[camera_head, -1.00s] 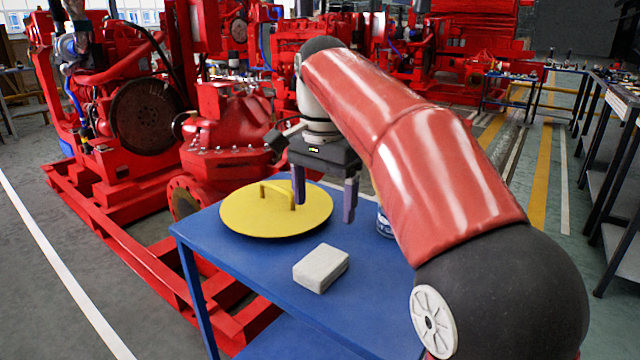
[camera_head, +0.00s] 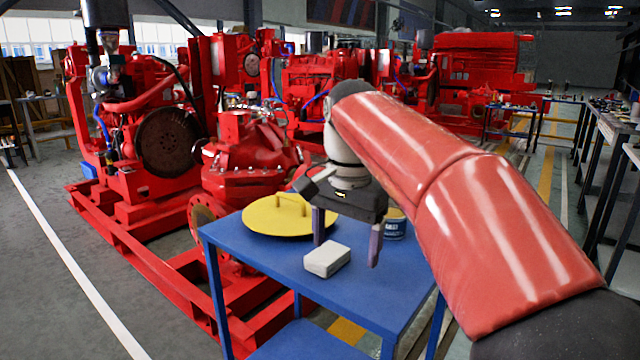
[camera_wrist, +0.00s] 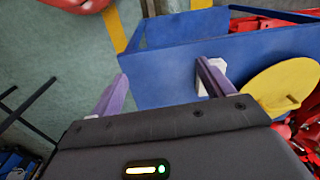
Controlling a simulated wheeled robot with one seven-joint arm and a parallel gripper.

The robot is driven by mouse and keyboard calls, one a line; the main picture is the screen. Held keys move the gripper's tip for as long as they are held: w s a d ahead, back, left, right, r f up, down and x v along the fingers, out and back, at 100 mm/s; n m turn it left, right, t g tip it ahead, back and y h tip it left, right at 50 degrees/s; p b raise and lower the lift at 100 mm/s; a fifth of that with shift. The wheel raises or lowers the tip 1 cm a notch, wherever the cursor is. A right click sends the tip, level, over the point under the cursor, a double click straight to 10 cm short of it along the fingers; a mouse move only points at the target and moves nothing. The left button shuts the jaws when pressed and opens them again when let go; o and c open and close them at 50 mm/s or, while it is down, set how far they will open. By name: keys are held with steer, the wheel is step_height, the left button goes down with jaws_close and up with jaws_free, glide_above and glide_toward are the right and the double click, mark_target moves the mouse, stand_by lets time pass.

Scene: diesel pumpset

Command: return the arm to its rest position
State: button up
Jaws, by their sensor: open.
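My gripper (camera_head: 346,240) is open and empty, its two purple fingers spread apart and pointing down over the blue table (camera_head: 378,300). In the wrist view the fingers (camera_wrist: 160,85) frame only the blue tabletop (camera_wrist: 160,60). My red arm reaches in from the lower right of the head view. A pale block (camera_head: 327,260) lies on the table by the fingers; the wrist view shows part of it behind the right finger. A yellow round lid with a handle (camera_head: 285,221) lies at the table's left, also visible in the wrist view (camera_wrist: 283,88).
A blue and white can (camera_head: 395,226) stands on the table right of the gripper, partly hidden by it. A red pumpset (camera_head: 250,160) stands on a red frame behind and left of the table. A bench (camera_head: 612,130) runs along the right. Grey floor is clear at the left.

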steer(key=s+d+f+n+t, duration=0.2)
steer(key=s+d+f, duration=0.3)
steer(key=s+f, duration=0.3)
steer(key=s+d+f+n+t, duration=0.3)
steer(key=s+d+f, duration=0.3)
steer(key=s, duration=0.5)
step_height(320, 180, down, 2)
steer(key=shift+d+f+n, duration=0.1)
steer(key=shift+d+n, duration=0.1)
steer(key=shift+n, duration=0.7)
